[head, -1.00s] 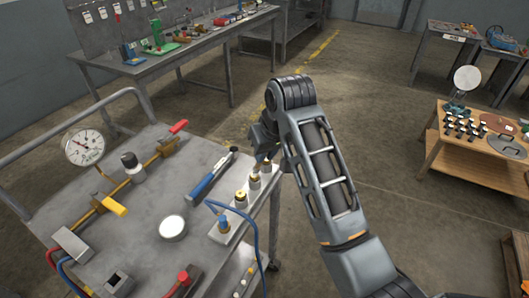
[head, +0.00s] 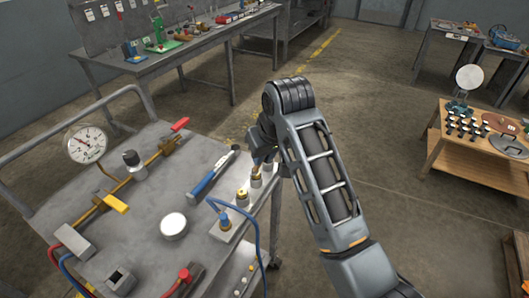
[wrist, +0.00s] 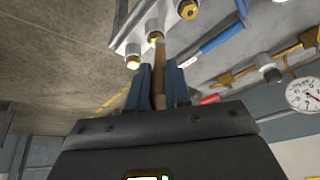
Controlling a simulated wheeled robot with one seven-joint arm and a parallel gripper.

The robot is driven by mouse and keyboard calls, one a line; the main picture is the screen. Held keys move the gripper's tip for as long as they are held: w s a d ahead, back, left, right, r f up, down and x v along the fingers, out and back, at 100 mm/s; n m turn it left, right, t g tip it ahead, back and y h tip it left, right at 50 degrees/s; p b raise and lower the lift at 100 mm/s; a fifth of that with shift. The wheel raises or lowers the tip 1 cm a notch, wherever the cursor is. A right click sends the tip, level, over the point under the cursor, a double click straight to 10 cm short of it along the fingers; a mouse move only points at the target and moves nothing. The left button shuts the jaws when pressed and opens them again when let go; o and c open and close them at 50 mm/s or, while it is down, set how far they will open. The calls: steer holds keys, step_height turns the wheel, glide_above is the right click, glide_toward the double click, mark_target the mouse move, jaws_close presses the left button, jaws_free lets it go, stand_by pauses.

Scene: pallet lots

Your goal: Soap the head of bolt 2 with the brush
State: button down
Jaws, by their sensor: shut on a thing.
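My gripper (wrist: 161,88) is shut on the wooden handle of the brush (wrist: 160,78). In the wrist view the far end of the brush is at or very near the middle brass-topped fitting (wrist: 155,36); I cannot tell whether they touch. More brass heads sit on the same pale block, one to its left (wrist: 133,62) and one to its right (wrist: 188,9). In the head view my gripper (head: 263,150) is over the block's far end, above a brass head (head: 256,181). Another brass head (head: 242,196) stands nearer. No bolt numbers are readable.
A blue hose (head: 256,238) loops from the block's near end (head: 224,220). A blue-handled tool (head: 208,178), a round white-topped tin (head: 173,225) and a brass pipe with a gauge (head: 87,145) occupy the grey cart.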

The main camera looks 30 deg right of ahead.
steer(key=shift+d, duration=0.1)
steer(key=shift+w+d, duration=0.25)
stand_by(0.3)
steer(key=shift+w+d, duration=0.2)
steer(key=shift+d, duration=0.15)
steer(key=shift+a, duration=0.1)
stand_by(0.4)
